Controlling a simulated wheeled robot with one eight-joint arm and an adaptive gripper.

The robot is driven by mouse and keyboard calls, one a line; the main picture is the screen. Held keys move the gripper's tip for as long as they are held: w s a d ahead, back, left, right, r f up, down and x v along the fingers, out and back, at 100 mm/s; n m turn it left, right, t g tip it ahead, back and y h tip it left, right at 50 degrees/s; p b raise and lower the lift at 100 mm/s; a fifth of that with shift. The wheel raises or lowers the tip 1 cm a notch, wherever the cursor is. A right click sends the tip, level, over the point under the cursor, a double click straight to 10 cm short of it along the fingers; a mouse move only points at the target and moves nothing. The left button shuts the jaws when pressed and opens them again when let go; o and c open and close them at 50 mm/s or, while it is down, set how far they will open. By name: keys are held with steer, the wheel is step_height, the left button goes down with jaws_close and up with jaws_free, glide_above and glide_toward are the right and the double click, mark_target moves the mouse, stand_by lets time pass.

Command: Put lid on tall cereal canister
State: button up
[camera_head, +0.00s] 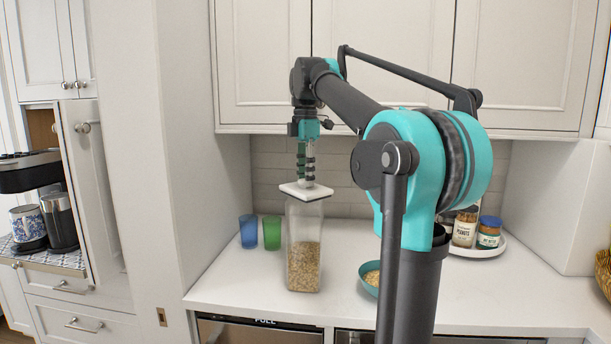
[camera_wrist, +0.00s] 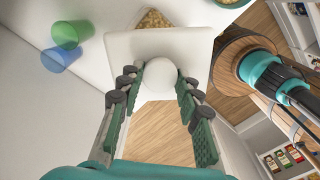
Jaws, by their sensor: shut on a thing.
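The tall clear canister (camera_head: 304,255) stands upright on the counter, partly filled with cereal. The white square lid (camera_head: 300,191) is at the canister's mouth and looks slightly tilted in the head view. I cannot tell whether it touches the rim. My gripper (camera_head: 306,180) points down from above and is shut on the lid's round knob. In the wrist view the lid (camera_wrist: 122,47) lies below my gripper (camera_wrist: 160,78), with the knob between the two fingers. Cereal in the canister (camera_wrist: 153,19) shows beyond the lid's upper edge; the rest is hidden under the lid.
A blue cup (camera_head: 248,231) and a green cup (camera_head: 272,232) stand left of the canister. A teal bowl (camera_head: 368,287) of cereal is close on its right. Jars (camera_head: 489,232) stand on a white round tray (camera_head: 500,252) farther right. Upper cabinets (camera_head: 380,70) hang behind my arm.

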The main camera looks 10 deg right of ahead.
steer(key=m, duration=0.4)
steer(key=shift+m, duration=0.3)
steer(key=m, duration=0.4)
steer(key=shift+f, duration=0.25)
stand_by(1.6)
steer(key=o, duration=1.2)
steer(key=shift+o, duration=0.4)
steer(key=o, duration=0.4)
